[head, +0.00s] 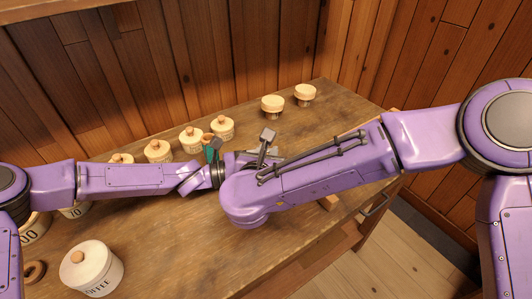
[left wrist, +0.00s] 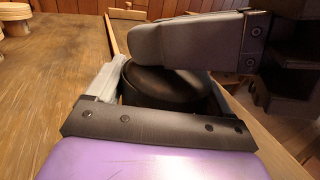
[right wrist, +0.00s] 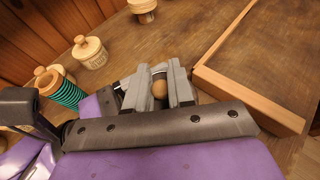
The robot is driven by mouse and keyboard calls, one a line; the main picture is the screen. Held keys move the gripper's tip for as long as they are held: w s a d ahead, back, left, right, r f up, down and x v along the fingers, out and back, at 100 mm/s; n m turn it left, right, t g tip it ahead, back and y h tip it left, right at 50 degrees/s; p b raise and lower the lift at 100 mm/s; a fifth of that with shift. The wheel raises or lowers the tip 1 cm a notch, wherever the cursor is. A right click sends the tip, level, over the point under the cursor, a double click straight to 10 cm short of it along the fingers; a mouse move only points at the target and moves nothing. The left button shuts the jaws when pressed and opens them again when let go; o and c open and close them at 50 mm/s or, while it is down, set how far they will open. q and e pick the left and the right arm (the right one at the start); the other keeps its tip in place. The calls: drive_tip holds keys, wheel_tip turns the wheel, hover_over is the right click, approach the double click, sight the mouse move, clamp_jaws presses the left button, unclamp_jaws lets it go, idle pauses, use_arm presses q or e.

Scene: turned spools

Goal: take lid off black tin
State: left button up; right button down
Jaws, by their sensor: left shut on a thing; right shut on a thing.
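The black tin (left wrist: 158,86) shows in the left wrist view between the fingers of my left gripper (left wrist: 150,92), which is shut on it. My right gripper (right wrist: 158,88) is shut on a round brown knob (right wrist: 160,89), seen between its fingers in the right wrist view; this looks like the knob of the tin's lid. A grey finger of the right gripper crosses over the tin in the left wrist view. In the head view my arms hide the tin, and little of the right gripper (head: 266,141) shows. I cannot tell whether the lid is seated or raised.
A wood-rimmed tray (right wrist: 248,100) lies beside the right gripper. A teal-wound spool (right wrist: 66,93) stands close on the other side. Cream canisters (head: 158,151) line the table's back, with two pale spools (head: 272,106) nearby. A coffee canister (head: 92,275) stands at front left.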

use_arm(q)
drive_tip(key=shift+r, duration=0.1)
use_arm(e)
drive_tip(key=shift+r, duration=0.1)
drive_tip(key=shift+w+r, duration=0.1)
drive_tip(key=shift+r, duration=0.95)
drive_tip(key=shift+r, duration=0.2)
wheel_tip(320, 180, up, 4)
drive_tip(key=shift+f, duration=0.2)
use_arm(q)
drive_tip(key=o, duration=1.4)
drive_tip(key=shift+a, duration=0.1)
